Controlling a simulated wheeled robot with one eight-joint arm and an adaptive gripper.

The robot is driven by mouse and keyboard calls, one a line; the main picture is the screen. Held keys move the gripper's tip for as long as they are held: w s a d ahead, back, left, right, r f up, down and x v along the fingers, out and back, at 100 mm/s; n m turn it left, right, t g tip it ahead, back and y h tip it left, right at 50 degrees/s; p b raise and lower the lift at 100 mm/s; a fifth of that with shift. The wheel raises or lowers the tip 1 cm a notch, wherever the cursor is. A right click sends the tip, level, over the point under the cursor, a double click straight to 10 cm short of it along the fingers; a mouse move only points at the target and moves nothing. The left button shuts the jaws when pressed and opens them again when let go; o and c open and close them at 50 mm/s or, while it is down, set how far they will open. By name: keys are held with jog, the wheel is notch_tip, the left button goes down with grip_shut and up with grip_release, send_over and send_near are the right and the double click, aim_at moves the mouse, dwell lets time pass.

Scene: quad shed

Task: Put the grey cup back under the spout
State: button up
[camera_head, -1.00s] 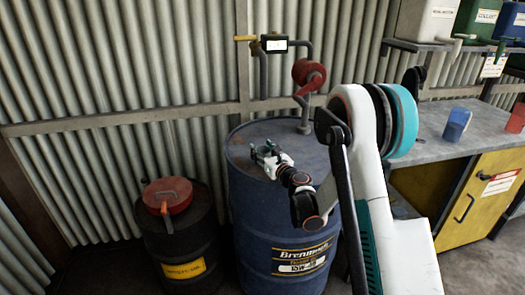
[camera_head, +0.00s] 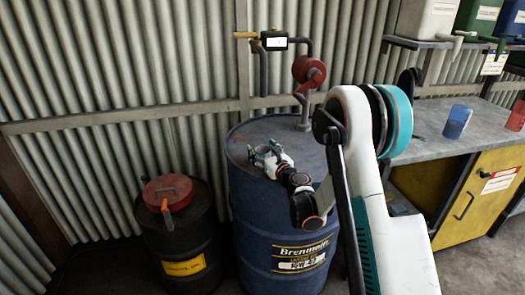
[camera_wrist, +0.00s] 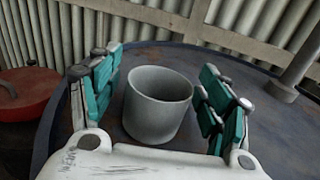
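The grey cup (camera_wrist: 157,105) stands upright and empty on the blue drum's top (camera_wrist: 190,62) in the wrist view. My gripper (camera_wrist: 160,98) is open, with one teal-padded finger on each side of the cup. A gap shows between the cup and each finger. In the head view my gripper (camera_head: 266,155) is low over the blue drum (camera_head: 265,220), and the cup is too small there to make out clearly. A pipe with a meter (camera_head: 274,42) and a downward outlet (camera_head: 263,75) stands above the drum's back edge.
A red pump (camera_head: 308,72) rises on a pipe at the drum's back right. A workbench (camera_head: 430,145) with blue and red cups is right, beneath shelved containers with spouts.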

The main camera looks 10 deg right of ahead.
notch_tip(320, 180, up, 10)
jog(key=s+a+r+n+g+y, duration=0.25)
jog(key=s+a+r+n, duration=0.3)
jog(key=s+n, duration=0.4)
jog(key=s+n+g+h, duration=0.3)
jog(key=s+n+g, duration=0.2)
jog(key=s+n, duration=1.4)
jog(key=s+d+f+n+g+h, duration=0.1)
jog(key=s+d+f+n+h, duration=0.1)
jog(key=s, duration=0.7)
jog(key=s+d+f+n+g+h, duration=0.1)
jog(key=s+d+f+n+h, duration=0.1)
jog(key=s, duration=0.7)
notch_tip(320, 180, down, 2)
jog(key=shift+s+d+f+g, duration=0.25)
jog(key=shift+d+g, duration=0.1)
jog(key=shift+d, duration=0.25)
